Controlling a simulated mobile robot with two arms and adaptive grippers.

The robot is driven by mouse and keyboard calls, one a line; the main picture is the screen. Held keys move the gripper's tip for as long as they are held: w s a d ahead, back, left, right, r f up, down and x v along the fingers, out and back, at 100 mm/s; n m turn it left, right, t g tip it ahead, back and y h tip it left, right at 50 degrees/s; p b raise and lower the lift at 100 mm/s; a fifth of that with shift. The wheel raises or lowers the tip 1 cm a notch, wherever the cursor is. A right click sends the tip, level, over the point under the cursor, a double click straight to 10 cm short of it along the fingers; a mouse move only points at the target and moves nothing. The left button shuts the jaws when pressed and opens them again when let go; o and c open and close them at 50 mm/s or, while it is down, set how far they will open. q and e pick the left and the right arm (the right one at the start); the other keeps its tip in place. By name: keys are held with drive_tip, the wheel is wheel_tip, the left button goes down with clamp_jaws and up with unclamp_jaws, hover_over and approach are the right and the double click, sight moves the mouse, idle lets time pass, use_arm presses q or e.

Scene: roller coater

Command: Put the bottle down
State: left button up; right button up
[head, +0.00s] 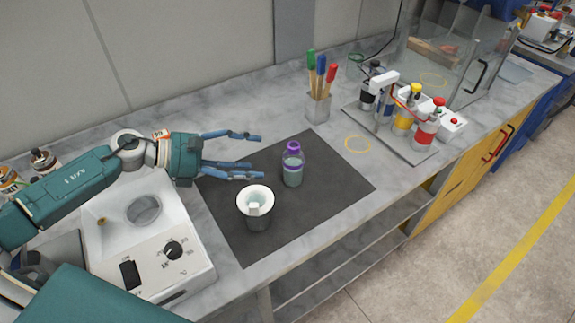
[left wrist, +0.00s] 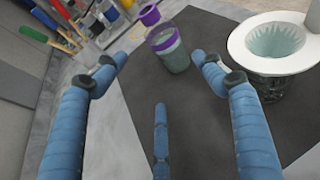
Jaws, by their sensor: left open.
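The bottle (head: 292,165), clear with a purple cap and shoulder and greyish-green contents, stands upright on the dark mat (head: 325,205). My left gripper (head: 255,156) is open and empty, to the left of the bottle and apart from it. In the left wrist view the bottle (left wrist: 170,50) stands beyond the spread blue fingers (left wrist: 160,75), with nothing between them. My right gripper is not in view.
A white-rimmed cup (head: 256,203) stands on the mat, front left of the bottle. A white machine with a dial (head: 150,240) is at left. A brush holder (head: 318,108) and a rack of bottles (head: 402,112) stand behind and right. The mat's right part is clear.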

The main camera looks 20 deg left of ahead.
sight(284, 164)
use_arm(q)
drive_tip(key=d, duration=0.1)
drive_tip(key=w+d, duration=0.1)
drive_tip(key=d, duration=0.1)
drive_tip(key=shift+w+d+f+p, duration=0.2)
drive_tip(key=shift+w+f+p, duration=0.15)
drive_tip(key=shift+p, duration=0.05)
drive_tip(key=shift+w+d+f, duration=0.15)
drive_tip(key=shift+d+f, duration=0.05)
drive_tip(key=shift+d, duration=0.05)
drive_tip(key=shift+w+d+f, duration=0.1)
drive_tip(key=shift+w+d, duration=0.05)
drive_tip(key=p+x, duration=0.1)
drive_tip(key=x, duration=0.3)
drive_tip(key=shift+d+f+p, duration=0.3)
drive_tip(key=shift+d, duration=0.05)
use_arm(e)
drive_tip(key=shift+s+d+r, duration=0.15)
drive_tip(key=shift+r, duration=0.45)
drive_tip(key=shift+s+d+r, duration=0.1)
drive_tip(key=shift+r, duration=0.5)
use_arm(q)
drive_tip(key=c, duration=1.1)
drive_tip(key=shift+c, duration=0.7)
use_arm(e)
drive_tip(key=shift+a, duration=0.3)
use_arm(q)
drive_tip(key=shift+w+r, duration=0.1)
